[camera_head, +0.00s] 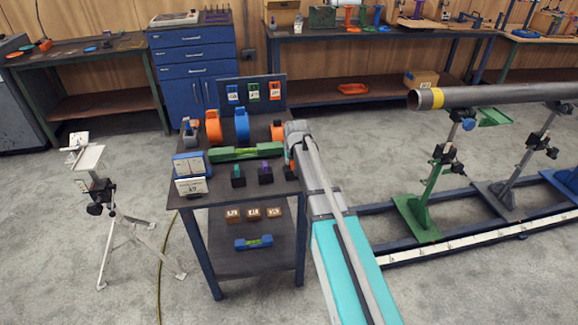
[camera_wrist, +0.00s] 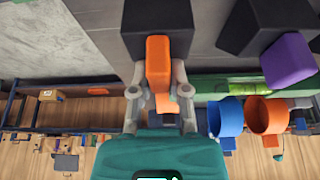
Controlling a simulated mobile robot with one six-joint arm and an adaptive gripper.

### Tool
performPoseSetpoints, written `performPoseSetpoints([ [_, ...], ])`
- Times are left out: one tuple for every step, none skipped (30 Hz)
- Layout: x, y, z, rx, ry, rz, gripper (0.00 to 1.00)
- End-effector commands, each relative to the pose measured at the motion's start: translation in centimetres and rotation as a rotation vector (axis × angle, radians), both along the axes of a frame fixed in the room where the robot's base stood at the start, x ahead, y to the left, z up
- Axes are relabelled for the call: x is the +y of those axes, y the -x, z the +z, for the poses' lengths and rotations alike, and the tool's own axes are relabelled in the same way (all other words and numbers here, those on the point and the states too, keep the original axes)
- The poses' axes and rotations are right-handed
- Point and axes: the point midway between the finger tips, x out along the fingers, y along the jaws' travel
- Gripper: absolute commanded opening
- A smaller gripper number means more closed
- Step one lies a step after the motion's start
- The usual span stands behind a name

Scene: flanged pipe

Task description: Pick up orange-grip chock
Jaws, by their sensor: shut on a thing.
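The orange-grip chock (camera_wrist: 158,62) has a dark block base and an upright orange grip. In the wrist view my gripper (camera_wrist: 157,92) has one finger on each side of the orange grip and is shut on it. In the head view my gripper (camera_head: 294,150) is at the right end of the bench top, and my arm hides much of the chock. I cannot tell whether the base touches the bench. A purple-grip chock (camera_head: 265,173) stands just left of it; it also shows in the wrist view (camera_wrist: 287,62). A green-grip chock (camera_head: 237,175) stands further left.
A green level (camera_head: 240,153) lies behind the chocks. A blue ring (camera_head: 242,125) and orange rings (camera_head: 213,126) stand at the back. White-fronted boxes (camera_head: 190,186) are at the left end. A pipe (camera_head: 500,95) on stands is to the right.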

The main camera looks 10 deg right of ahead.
Motion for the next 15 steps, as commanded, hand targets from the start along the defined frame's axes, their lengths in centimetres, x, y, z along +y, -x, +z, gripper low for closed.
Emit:
performPoseSetpoints([
  [0.0, 0.0, 0.1, 0.0, 0.0, 0.0, 0.0],
  [0.0, 0.0, 0.1, 0.0, 0.0, 0.0, 0.0],
  [0.0, 0.0, 0.2, 0.0, 0.0, 0.0, 0.0],
  [0.0, 0.0, 0.3, 0.0, 0.0, 0.0, 0.0],
  [0.0, 0.0, 0.4, 0.0, 0.0, 0.0, 0.0],
  [0.0, 0.0, 0.5, 0.0, 0.0, 0.0, 0.0],
  [0.0, 0.0, 0.7, 0.0, 0.0, 0.0, 0.0],
  [0.0, 0.0, 0.8, 0.0, 0.0, 0.0, 0.0],
  [0.0, 0.0, 1.0, 0.0, 0.0, 0.0, 0.0],
  [0.0, 0.0, 1.2, 0.0, 0.0, 0.0, 0.0],
  [0.0, 0.0, 1.4, 0.0, 0.0, 0.0, 0.0],
  [0.0, 0.0, 1.7, 0.0, 0.0, 0.0, 0.0],
  [0.0, 0.0, 2.0, 0.0, 0.0, 0.0, 0.0],
  [0.0, 0.0, 2.2, 0.0, 0.0, 0.0, 0.0],
  [0.0, 0.0, 2.6, 0.0, 0.0, 0.0, 0.0],
])
